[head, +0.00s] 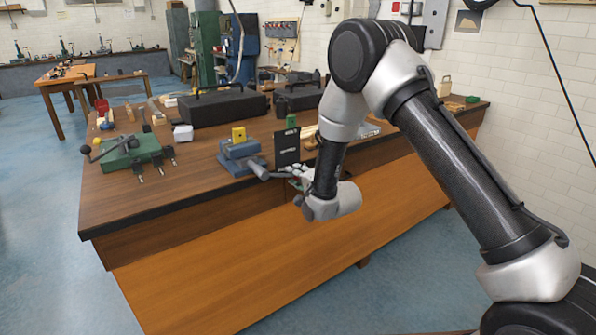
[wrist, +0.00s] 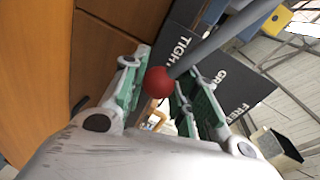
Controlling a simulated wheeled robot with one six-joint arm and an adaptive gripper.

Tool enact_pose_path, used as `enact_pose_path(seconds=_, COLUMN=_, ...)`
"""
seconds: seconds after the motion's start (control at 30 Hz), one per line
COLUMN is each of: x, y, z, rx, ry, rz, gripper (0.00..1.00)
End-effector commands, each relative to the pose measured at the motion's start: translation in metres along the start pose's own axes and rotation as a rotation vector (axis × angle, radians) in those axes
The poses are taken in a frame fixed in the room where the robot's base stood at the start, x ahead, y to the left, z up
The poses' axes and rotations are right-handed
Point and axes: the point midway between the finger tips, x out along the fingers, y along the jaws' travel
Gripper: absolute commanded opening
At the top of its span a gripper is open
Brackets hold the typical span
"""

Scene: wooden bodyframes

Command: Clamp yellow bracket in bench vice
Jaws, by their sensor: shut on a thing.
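The blue bench vice (head: 240,160) stands on the near edge of the wooden bench. The yellow bracket (head: 238,134) sits upright at the top of the vice, between its jaws; whether the jaws press on it is too small to tell. It shows in part at the top right of the wrist view (wrist: 277,21). The vice's grey handle bar (wrist: 228,36) ends in a red ball (wrist: 158,82), which lies between the green-padded fingers of my gripper (wrist: 160,88). In the head view my gripper (head: 297,181) is at the bench's front edge, right of the vice, partly hidden by my wrist.
A black sign (head: 287,148) stands just right of the vice; its lettering, partly readable as "TIGH" and "FREE", shows in the wrist view (wrist: 200,62). A green tool (head: 132,153) with a lever lies to the left. Black cases (head: 222,107) stand behind.

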Motion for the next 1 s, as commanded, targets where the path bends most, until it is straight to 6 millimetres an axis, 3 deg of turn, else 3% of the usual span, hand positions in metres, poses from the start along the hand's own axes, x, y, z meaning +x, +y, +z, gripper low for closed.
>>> enact_pose_path(seconds=0.6, x=-0.0002, y=0.0074, z=0.0047, rx=0.035, ry=-0.012, rz=0.009, gripper=0.00)
enact_pose_path(seconds=0.63, x=-0.0002, y=0.0074, z=0.0048, rx=0.034, ry=-0.012, rz=0.009, gripper=0.34)
enact_pose_path(seconds=0.7, x=-0.0001, y=0.0073, z=0.0048, rx=0.035, ry=-0.012, rz=0.008, gripper=0.47)
enact_pose_path(seconds=0.73, x=-0.0001, y=0.0070, z=0.0047, rx=0.035, ry=-0.012, rz=0.008, gripper=0.51)
enact_pose_path(seconds=1.0, x=0.0003, y=0.0052, z=0.0036, rx=0.036, ry=-0.010, rz=0.003, gripper=0.51)
